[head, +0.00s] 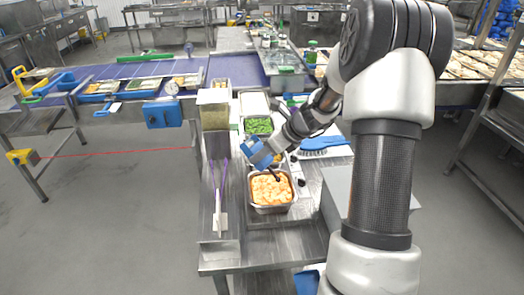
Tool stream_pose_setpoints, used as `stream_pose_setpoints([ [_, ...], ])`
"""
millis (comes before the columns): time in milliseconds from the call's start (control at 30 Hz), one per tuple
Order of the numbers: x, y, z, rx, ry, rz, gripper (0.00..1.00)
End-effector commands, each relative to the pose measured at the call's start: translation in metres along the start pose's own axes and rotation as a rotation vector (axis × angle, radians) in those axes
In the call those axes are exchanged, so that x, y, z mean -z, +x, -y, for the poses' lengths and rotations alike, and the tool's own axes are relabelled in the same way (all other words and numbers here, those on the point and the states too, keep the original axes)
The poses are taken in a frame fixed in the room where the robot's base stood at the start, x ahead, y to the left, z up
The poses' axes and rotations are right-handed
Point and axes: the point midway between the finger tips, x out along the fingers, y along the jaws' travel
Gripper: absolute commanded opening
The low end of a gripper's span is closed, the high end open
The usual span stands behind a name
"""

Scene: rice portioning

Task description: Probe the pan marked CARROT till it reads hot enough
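A steel pan of orange pieces (253,203) stands near the front of the steel counter. I can read no CARROT mark on it at this size, but its contents look like carrot. My gripper (267,158) is over the pan's back edge, pointing down and forward. It carries a blue probe (257,153) at its end. A thin dark stem runs down from there towards the orange pieces; I cannot tell whether its tip is in them or just above. The fingers are small and partly hidden. No temperature reading is legible.
A pan of green food (258,126) stands behind the orange one. A tall grain container (213,112) is at the counter's left, with purple-handled tools (217,192) in front. A blue brush (322,143) lies to the right. A blue conveyor (150,70) runs behind.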

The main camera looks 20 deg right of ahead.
Motion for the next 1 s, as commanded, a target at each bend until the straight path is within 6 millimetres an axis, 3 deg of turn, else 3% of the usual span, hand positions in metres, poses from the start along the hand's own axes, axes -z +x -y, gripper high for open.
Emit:
stream_pose_setpoints([
  [700,0.047,0.056,0.0,0.0,0.0,0.0,0.21],
  [1000,0.052,0.062,0.0,0.0,-0.001,0.0,0.21],
])
